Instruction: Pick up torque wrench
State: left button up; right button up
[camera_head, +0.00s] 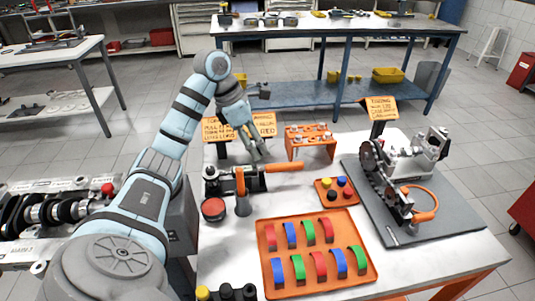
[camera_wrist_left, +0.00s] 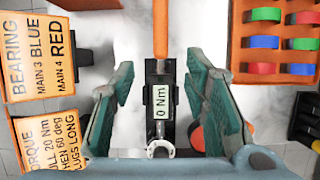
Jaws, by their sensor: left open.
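The torque wrench has a black body (camera_head: 220,185) and an orange handle (camera_head: 285,166) that points right across the white table in the head view. In the left wrist view the torque wrench (camera_wrist_left: 160,72) runs upright down the middle, with a display reading 0 Nm and a pale open-ended jaw at the bottom. My left gripper (camera_head: 258,154) is above the wrench, near where the handle meets the body. In the left wrist view its green fingers (camera_wrist_left: 160,62) are spread on either side of the wrench, apart from it. My right gripper is not in view.
An orange tray (camera_head: 262,247) of coloured bearing shells lies in front. A small orange tray (camera_head: 323,199) holds coloured pieces. An orange stand (camera_head: 312,151) and sign cards (camera_head: 218,129) stand behind the wrench. A mechanical assembly (camera_head: 405,165) is at right. A red-topped round item (camera_head: 213,208) is close by.

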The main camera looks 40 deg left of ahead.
aim_at(270, 165)
pick_arm(q)
jog(key=x, duration=0.3)
jog(key=shift+s+d+f, duration=0.2)
jog(key=shift+s+f, duration=0.1)
jog(key=shift+f, duration=0.05)
jog(key=x, duration=0.3)
jog(key=w+b+x, duration=0.1)
jog(key=x, duration=0.2)
jog(key=shift+a, duration=0.1)
jog(key=shift+f, duration=0.1)
jog(key=shift+s, duration=0.1)
jog(key=shift+c, duration=0.4)
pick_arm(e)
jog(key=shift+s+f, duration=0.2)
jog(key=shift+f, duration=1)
pick_arm(q)
grip_shut()
